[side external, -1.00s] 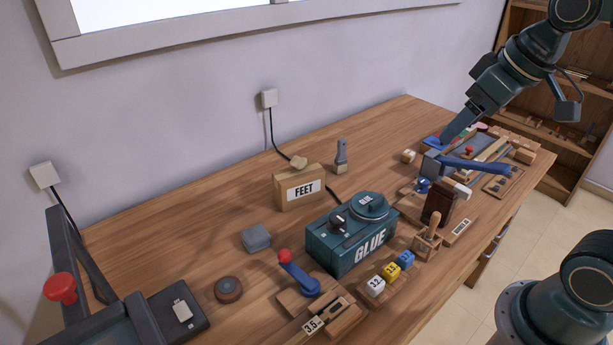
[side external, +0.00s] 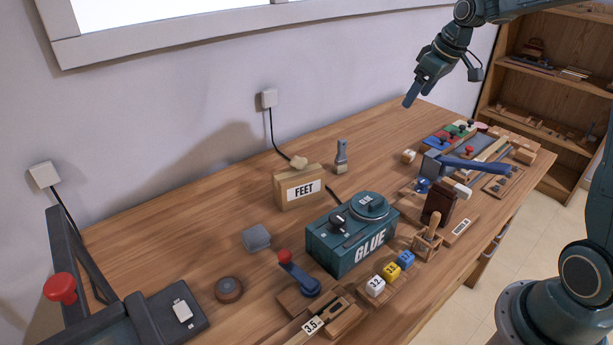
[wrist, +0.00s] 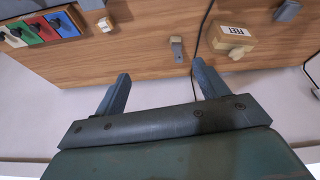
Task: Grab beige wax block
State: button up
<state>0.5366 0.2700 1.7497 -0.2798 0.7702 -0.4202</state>
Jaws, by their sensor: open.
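My gripper (side external: 416,97) is open and empty, raised high above the back right of the table near the wall. In the wrist view, its two fingers (wrist: 160,70) are spread with nothing between them. A small pale beige block (side external: 408,156) lies on the table below the gripper, left of the coloured tray; it also shows in the wrist view (wrist: 105,24), left of the left fingertip. It looks most like the beige wax block, though I cannot be sure. The gripper is well apart from it.
The teal GLUE box (side external: 350,240) stands in front. Table around the block's back side is clear.

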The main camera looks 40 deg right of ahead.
jog(key=w+d+f, duration=0.3)
jog(key=d+f, duration=1.1)
jog(key=d, duration=0.3)
jog(key=shift+d+f+y, duration=0.25)
jog(key=shift+y, duration=0.05)
jog(key=shift+w, duration=0.1)
send_over(410, 153)
jog(key=s, duration=0.2)
jog(key=shift+w+d+f, duration=0.1)
jog(key=shift+d+f, duration=0.05)
jog(key=shift+f, duration=1.85)
jog(key=shift+d+f, duration=0.1)
jog(key=shift+f, duration=1.85)
jog(key=shift+f, duration=0.15)
jog(key=shift+x, duration=2.5)
jog(key=shift+c, duration=0.2)
jog(key=c, duration=1)
